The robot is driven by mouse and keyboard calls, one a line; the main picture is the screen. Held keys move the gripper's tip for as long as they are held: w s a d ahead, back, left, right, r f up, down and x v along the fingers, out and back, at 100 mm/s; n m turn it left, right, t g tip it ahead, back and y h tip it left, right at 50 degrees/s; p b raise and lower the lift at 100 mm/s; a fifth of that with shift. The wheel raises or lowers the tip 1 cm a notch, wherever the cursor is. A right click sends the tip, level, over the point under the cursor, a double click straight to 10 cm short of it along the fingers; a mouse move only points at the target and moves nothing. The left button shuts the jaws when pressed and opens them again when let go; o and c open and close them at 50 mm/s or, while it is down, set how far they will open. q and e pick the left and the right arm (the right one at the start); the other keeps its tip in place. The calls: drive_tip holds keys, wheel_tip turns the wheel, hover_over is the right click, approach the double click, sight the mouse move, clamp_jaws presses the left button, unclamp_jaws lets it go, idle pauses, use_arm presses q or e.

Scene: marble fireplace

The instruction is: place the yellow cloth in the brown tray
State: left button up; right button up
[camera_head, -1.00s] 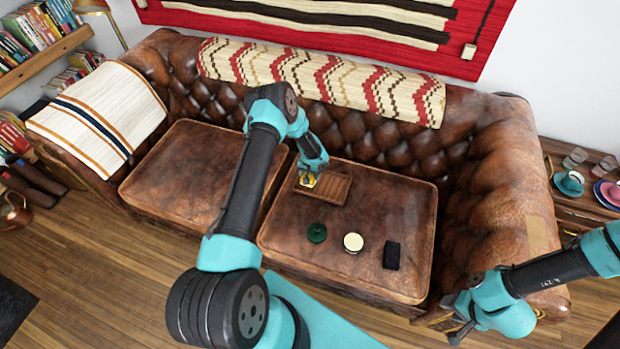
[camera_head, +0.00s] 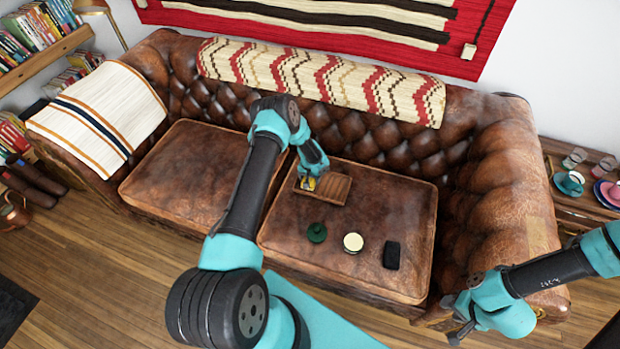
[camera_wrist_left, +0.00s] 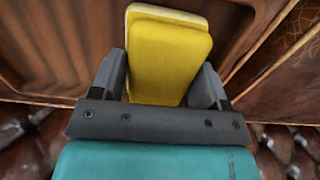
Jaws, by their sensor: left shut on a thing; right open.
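The yellow cloth (camera_wrist_left: 168,58) is a folded pad between the fingers of my left gripper (camera_wrist_left: 163,85) in the left wrist view. In the head view the cloth (camera_head: 308,184) is a small yellow patch at the left part of the brown tray (camera_head: 346,178). My left gripper (camera_head: 309,177) is shut on it. The tray lies on the right seat cushion; its ridged floor (camera_wrist_left: 50,45) shows beside the cloth in the left wrist view. Whether the cloth touches the tray floor I cannot tell. My right gripper (camera_head: 458,322) is open and empty at the lower right.
A green round item (camera_head: 317,233), a cream-topped round container (camera_head: 353,243) and a black block (camera_head: 391,256) lie on the cushion (camera_head: 330,275) in front of the tray. The sofa back rises behind it. The left cushion (camera_head: 190,180) is clear.

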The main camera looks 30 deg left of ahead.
use_arm(q)
drive_tip(key=o, duration=0.5)
drive_tip(key=shift+f, duration=0.1)
drive_tip(key=shift+o, duration=0.2)
wheel_tip(320, 180, up, 12)
idle(0.3)
idle(0.4)
